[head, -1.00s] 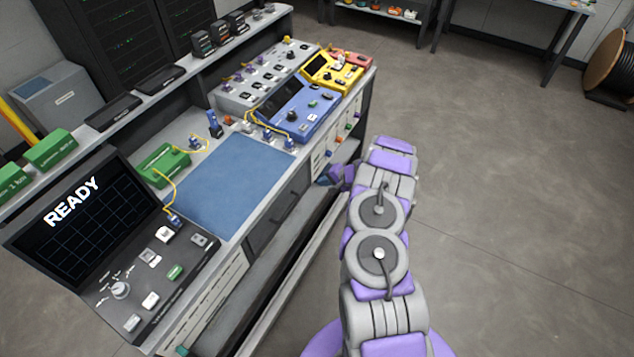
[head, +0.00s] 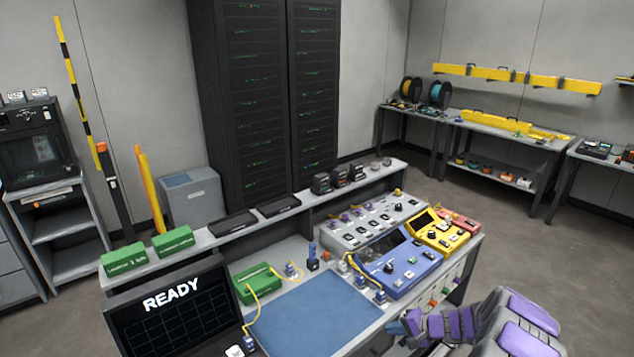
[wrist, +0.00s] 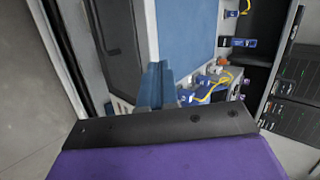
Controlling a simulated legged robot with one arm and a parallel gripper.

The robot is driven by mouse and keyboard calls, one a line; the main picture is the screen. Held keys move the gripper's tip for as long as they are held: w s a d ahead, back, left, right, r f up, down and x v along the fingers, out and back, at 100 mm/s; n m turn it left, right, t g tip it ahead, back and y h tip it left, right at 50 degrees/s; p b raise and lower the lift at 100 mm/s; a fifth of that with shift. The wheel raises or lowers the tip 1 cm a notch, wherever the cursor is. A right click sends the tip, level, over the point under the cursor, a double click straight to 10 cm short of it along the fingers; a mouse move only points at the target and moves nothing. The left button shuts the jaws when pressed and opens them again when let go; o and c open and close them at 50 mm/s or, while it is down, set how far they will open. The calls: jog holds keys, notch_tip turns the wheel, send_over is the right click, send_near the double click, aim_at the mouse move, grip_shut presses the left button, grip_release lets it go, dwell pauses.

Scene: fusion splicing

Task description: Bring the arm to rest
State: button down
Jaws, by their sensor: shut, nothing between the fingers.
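My arm (head: 515,322) shows at the lower right in the head view, folded in purple and grey segments beside the bench's right front edge. My gripper (head: 408,322) is at its left end, close to the bench front below the blue device. In the wrist view my gripper's blue fingers (wrist: 155,84) are together, with nothing held between them. They point toward the bench, whose blue mat (wrist: 187,32) lies beyond them.
The workbench carries a black tester reading READY (head: 175,310), a blue mat (head: 300,322), a green box (head: 257,283), a blue device (head: 398,264) and a yellow device (head: 440,231). Server racks (head: 275,100) stand behind. Open floor (head: 590,245) lies to the right.

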jog(key=s+a+r+n+g+y, duration=0.1)
jog(key=s+a+r+n, duration=0.15)
jog(key=a+r, duration=0.35)
jog(key=s+a+r+n+g+y, duration=0.1)
jog(key=s+a+r+g, duration=0.15)
jog(key=a+r, duration=0.4)
jog(key=s+a+r+n+g+h, duration=0.25)
jog(key=s+a+r, duration=0.35)
jog(key=s+r, duration=0.55)
jog(key=s+d+r+h, duration=0.1)
jog(key=s+d+h, duration=0.1)
jog(key=s, duration=0.8)
jog(key=s+d+r+n+g+h, duration=0.1)
jog(key=s+d+h, duration=0.2)
jog(key=s, duration=0.8)
jog(key=s+d+r+n+g+h, duration=0.1)
jog(key=s+d+h, duration=0.1)
jog(key=s, duration=0.8)
jog(key=shift+s+d, duration=0.35)
jog(key=shift+d, duration=0.1)
jog(key=shift+h, duration=0.25)
